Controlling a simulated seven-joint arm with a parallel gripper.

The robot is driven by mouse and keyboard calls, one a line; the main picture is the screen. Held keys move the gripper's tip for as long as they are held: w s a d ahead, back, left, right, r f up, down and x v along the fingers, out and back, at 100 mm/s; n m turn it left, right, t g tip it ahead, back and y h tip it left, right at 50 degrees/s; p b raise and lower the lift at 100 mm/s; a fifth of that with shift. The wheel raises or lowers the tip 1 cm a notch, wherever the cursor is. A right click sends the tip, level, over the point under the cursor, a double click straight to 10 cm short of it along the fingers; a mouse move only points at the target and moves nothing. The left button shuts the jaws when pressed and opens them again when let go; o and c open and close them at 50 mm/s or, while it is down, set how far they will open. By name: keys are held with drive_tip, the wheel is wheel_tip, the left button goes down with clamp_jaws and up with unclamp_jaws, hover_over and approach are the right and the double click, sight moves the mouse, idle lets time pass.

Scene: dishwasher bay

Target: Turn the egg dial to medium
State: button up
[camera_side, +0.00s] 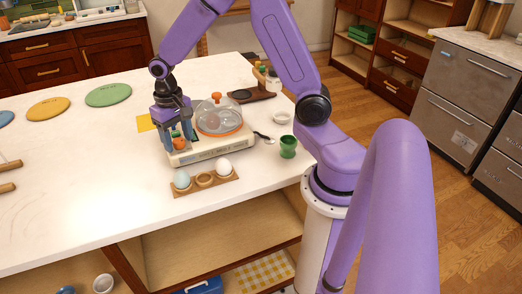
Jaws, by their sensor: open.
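The egg cooker (214,147) stands on the white counter, a cream base with a clear dome lid (219,113) that has an orange knob on top. A small orange dial (179,143) sits at the left end of its base. My gripper (179,145) points straight down there, with its blue-grey fingers open and spread around or just beside the dial. I cannot tell whether the fingers touch it. The dial's pointer and setting are too small and partly hidden to read.
A wooden egg holder (205,180) with two eggs stands in front of the cooker. A green cup (288,147), a spoon (263,137) and a small white dish (282,117) are to the right. Round coloured mats (108,95) lie at the back left.

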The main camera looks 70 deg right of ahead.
sight(178, 140)
drive_tip(key=shift+m, duration=0.5)
wheel_tip(178, 140, up, 18)
drive_tip(key=s+a+f+n, duration=0.3)
drive_tip(key=s+a+n, duration=0.1)
drive_tip(key=s, duration=0.2)
drive_tip(key=s+a+f+n, duration=0.2)
drive_tip(key=s+a+n, duration=0.15)
drive_tip(key=s, duration=0.35)
drive_tip(key=s+f+n, duration=0.2)
drive_tip(key=s+n, duration=0.2)
drive_tip(key=s, duration=0.2)
drive_tip(key=s+d+f+n, duration=0.1)
drive_tip(key=s+f+n, duration=0.2)
drive_tip(key=s+n, duration=0.2)
drive_tip(key=shift+s+d+f, duration=0.2)
drive_tip(key=shift+s+f, duration=0.15)
drive_tip(key=shift+s, duration=0.7)
drive_tip(key=shift+n, duration=0.25)
drive_tip(key=shift+c, duration=0.2)
idle(0.5)
